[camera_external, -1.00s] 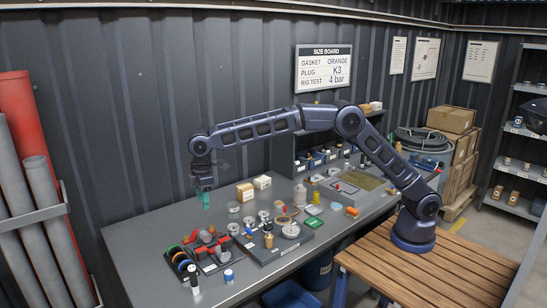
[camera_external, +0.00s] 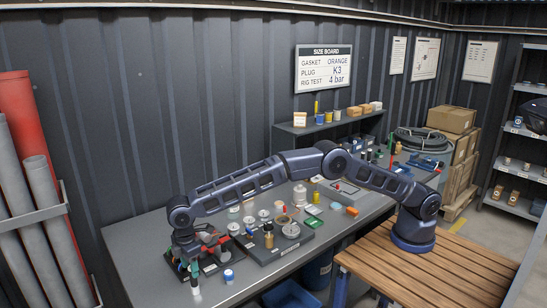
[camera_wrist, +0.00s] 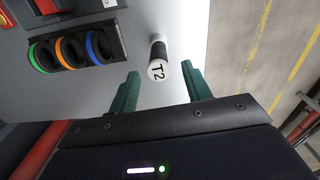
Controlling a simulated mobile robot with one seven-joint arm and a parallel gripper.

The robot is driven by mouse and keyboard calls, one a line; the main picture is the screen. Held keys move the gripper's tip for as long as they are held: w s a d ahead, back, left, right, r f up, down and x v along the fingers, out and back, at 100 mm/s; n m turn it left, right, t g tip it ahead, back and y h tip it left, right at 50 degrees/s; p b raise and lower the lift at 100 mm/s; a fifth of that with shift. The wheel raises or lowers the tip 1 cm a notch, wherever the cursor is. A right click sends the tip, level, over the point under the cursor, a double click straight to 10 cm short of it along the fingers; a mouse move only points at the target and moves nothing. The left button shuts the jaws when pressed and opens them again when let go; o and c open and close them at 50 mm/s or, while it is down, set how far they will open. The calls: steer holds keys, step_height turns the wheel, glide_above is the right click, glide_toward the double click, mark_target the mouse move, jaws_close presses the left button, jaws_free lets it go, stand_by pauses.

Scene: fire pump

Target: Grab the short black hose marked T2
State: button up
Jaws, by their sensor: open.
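The short black hose (camera_wrist: 157,50) has a white end marked T2 and lies ahead of my gripper in the wrist view. In the external view its white part (camera_external: 196,290) shows at the near left of the grey bench, and the rest is partly hidden by my gripper. My gripper (camera_wrist: 161,74) is open, with a green finger on each side of the hose's line and nothing held. It points down at the hose in the external view (camera_external: 189,270). I cannot tell whether the fingers are level with the hose or still above it.
A black holder (camera_wrist: 77,50) with green, orange and blue rings sits close to the left of the hose in the wrist view. A small blue-and-white cylinder (camera_external: 229,276) stands right of my gripper. The bench edge is close by.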

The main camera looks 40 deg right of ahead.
mark_target(194, 280)
steer(key=shift+d+f, duration=0.15)
steer(key=shift+f, duration=1.4)
steer(key=shift+d+f, duration=0.15)
steer(key=shift+f, duration=1.35)
jaws_close()
